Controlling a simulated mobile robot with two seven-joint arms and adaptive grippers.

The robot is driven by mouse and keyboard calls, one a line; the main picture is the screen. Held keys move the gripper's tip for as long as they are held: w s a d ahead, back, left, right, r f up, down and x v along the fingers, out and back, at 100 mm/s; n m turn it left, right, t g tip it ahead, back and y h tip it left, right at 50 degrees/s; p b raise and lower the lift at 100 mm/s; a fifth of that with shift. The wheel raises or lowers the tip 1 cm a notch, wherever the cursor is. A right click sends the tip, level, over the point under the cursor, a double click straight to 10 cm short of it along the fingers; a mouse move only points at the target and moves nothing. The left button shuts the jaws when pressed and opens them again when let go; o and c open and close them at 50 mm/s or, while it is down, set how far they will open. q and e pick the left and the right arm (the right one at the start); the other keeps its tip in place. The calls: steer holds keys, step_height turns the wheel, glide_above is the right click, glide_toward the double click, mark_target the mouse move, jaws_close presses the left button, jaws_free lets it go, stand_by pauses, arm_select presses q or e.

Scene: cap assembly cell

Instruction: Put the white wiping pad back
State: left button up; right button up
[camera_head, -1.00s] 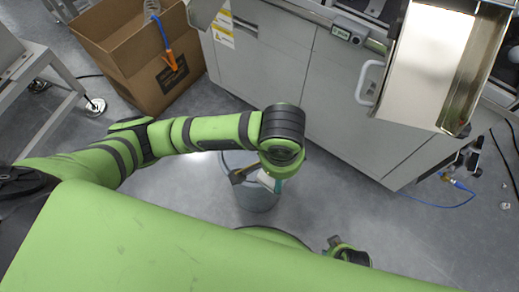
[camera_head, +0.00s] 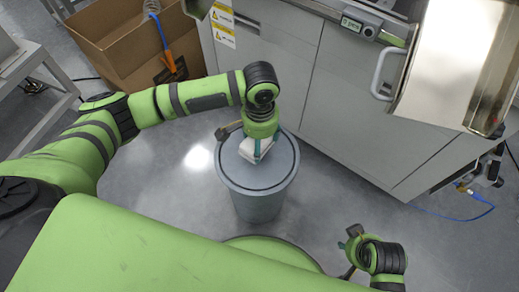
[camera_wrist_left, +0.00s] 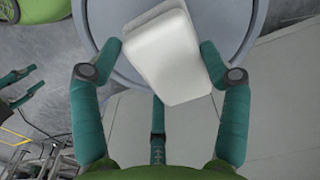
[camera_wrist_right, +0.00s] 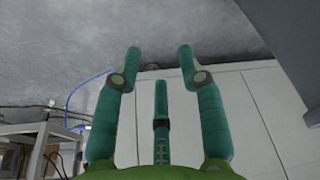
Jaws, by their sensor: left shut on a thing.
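The white wiping pad (camera_wrist_left: 165,55) is a rounded white block between the fingers of my left gripper (camera_wrist_left: 162,48), which is shut on it. In the head view the pad (camera_head: 250,150) and my left gripper (camera_head: 255,150) are over the round grey bin (camera_head: 257,205). The pad hides part of the bin's top; I cannot tell whether it touches it. My right gripper (camera_wrist_right: 160,50) is empty, with its fingers apart. In the head view it (camera_head: 348,245) hangs at lower right, away from the bin.
A cardboard box (camera_head: 120,50) stands at upper left, with an orange-tipped blue hose (camera_head: 167,55) hanging by it. Grey cabinets (camera_head: 350,110) with a white handle (camera_head: 385,72) stand behind and right of the bin. A metal tray (camera_head: 465,60) juts out at upper right. Floor around the bin is clear.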

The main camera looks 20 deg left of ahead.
arm_select(q)
step_height(320, 180, down, 4)
steer(key=shift+r+b, duration=0.15)
steer(key=shift+b, duration=0.65)
steer(key=shift+f, duration=0.2)
arm_select(e)
steer(key=v, duration=0.4)
steer(key=shift+w+r, duration=0.3)
steer(key=shift+w, duration=0.05)
arm_select(q)
steer(key=o, duration=1)
steer(key=shift+r, duration=0.1)
